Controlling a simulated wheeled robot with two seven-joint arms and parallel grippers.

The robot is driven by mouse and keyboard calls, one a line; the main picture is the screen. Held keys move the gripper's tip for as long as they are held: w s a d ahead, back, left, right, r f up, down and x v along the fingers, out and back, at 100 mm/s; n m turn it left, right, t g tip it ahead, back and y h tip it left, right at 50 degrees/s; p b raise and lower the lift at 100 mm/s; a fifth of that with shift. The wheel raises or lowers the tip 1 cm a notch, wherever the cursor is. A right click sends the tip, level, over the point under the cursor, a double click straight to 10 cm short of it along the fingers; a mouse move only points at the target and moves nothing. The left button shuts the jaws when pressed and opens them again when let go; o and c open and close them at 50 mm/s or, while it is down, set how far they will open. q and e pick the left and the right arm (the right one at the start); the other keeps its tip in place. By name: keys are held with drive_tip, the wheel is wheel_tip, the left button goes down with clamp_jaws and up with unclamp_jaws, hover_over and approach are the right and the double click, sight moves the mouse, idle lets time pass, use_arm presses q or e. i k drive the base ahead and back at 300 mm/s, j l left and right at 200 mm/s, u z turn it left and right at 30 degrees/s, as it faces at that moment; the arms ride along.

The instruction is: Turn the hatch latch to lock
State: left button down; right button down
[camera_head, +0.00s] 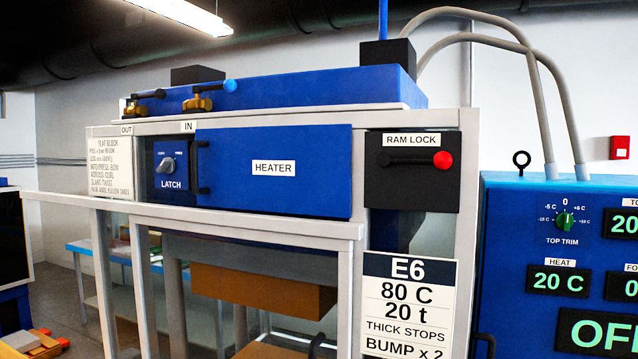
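The latch knob (167,165) is a small grey-blue dial on a dark blue plate marked LATCH, at the left of the press front. Two small marks sit above the knob, too small to read, and I cannot tell which one it points to. The blue hatch (300,172), labelled HEATER, is right of the latch plate and looks closed. Its black upright handle (203,167) is at its left edge, beside the latch plate. Neither of my grippers is recognisable in this view, and nothing touches the knob.
A black RAM LOCK panel (412,185) with a red-tipped lever is right of the hatch. A pale rail (240,222) runs below the hatch front. Two brass valves (198,102) sit above. A blue control cabinet (510,230) stands at the right. A brown block (265,292) hangs below.

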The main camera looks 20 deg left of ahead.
sight(167, 165)
drive_tip(key=u, duration=1.5)
